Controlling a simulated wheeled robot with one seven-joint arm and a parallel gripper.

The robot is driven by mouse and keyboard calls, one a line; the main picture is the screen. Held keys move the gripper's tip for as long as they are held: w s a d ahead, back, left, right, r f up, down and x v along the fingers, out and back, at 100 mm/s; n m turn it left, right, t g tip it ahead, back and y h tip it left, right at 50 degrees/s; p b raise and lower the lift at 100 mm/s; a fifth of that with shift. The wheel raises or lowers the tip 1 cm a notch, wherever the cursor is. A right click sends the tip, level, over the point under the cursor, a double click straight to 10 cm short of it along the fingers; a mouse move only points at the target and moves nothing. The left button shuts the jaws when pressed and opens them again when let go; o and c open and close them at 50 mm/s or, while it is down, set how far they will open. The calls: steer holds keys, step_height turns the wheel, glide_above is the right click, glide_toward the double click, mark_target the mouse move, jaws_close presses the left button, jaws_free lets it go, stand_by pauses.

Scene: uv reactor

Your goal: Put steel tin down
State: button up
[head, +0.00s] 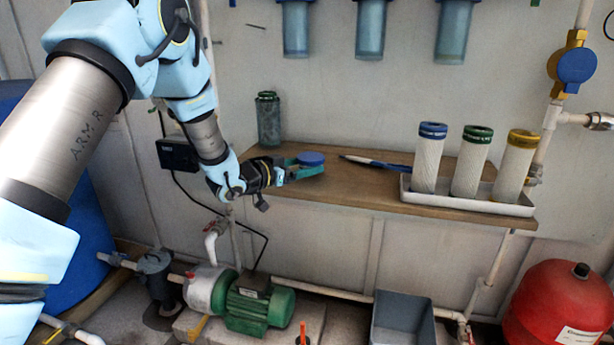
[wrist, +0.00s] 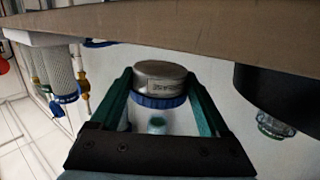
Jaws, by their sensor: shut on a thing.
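The steel tin (wrist: 160,78) is a short round metal can with a blue lid. My gripper (wrist: 158,92) is shut on it, one green finger on each side. The wrist view is upside down, so the lid faces up in the room. In the head view the tin's blue lid (head: 311,158) shows between the fingertips of my gripper (head: 306,166), over the left-middle part of the wooden shelf (head: 350,190). The tin's base is close to the shelf top; I cannot tell if they touch.
A blue-and-white tool (head: 377,163) lies right of the tin. A white tray (head: 466,200) with three filter cartridges (head: 471,162) stands at the shelf's right end. A green-capped clear canister (head: 268,120) stands behind my gripper.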

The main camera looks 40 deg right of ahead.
mark_target(305, 182)
steer(key=shift+f, duration=1.45)
steer(key=shift+f, duration=0.1)
steer(key=o, duration=1.5)
steer(key=shift+c, duration=0.2)
steer(key=a+r+b, duration=0.1)
steer(key=a, duration=1.1)
steer(key=shift+r, duration=0.35)
